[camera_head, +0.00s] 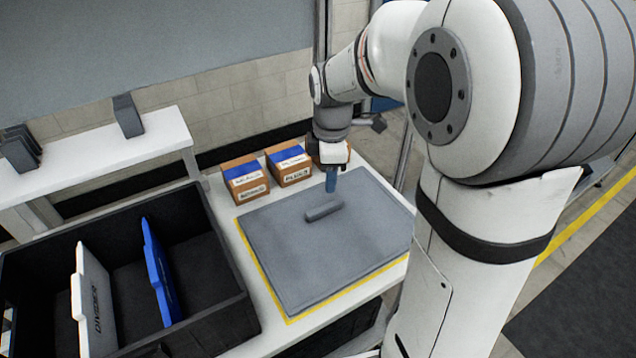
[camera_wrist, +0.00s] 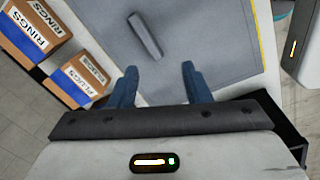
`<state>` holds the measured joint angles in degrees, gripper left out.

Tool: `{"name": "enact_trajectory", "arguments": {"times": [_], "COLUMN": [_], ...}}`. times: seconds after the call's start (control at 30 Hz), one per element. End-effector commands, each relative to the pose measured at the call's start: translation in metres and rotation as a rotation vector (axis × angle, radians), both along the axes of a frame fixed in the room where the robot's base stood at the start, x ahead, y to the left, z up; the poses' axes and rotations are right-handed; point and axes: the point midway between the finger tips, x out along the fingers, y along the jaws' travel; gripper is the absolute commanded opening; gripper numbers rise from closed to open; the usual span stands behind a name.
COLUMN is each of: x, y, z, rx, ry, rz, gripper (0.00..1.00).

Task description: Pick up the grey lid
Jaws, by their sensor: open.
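The grey lid (camera_head: 290,262) lies flat on the white table inside a yellow outline, with a raised bar handle (camera_head: 324,210) near its middle. In the wrist view the lid (camera_wrist: 200,40) fills the upper middle, and its handle (camera_wrist: 145,36) runs at a slant beyond my fingertips. My gripper (camera_head: 331,182) is above the lid's far edge, behind the handle. In the wrist view its two blue fingers (camera_wrist: 160,78) are spread apart with nothing between them. The fingers are apart from the handle.
Small cardboard boxes (camera_head: 245,180) labelled rings and plugs (camera_wrist: 84,76) stand behind the lid, close to my gripper. A black crate (camera_head: 215,322) at left holds an upright white panel (camera_head: 92,305) and blue panel (camera_head: 160,270). A white shelf (camera_head: 100,152) stands behind it.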

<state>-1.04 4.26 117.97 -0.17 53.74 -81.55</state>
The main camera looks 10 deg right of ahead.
Motion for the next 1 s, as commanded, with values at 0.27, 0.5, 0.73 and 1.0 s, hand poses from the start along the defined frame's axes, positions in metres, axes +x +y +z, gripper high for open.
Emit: {"name": "enact_trajectory", "arguments": {"times": [0.27, 0.5, 0.73, 1.0], "x": [0.046, 0.049, 0.044, 0.043], "y": [-0.001, -0.002, -0.008, -0.009], "z": [-0.061, -0.084, -0.112, -0.142], "rx": [-0.013, -0.014, -0.013, -0.014], "ry": [0.065, 0.073, 0.075, 0.072], "rz": [0.395, 0.445, 0.442, 0.442], "gripper": [0.44, 0.44, 0.44, 0.44]}}
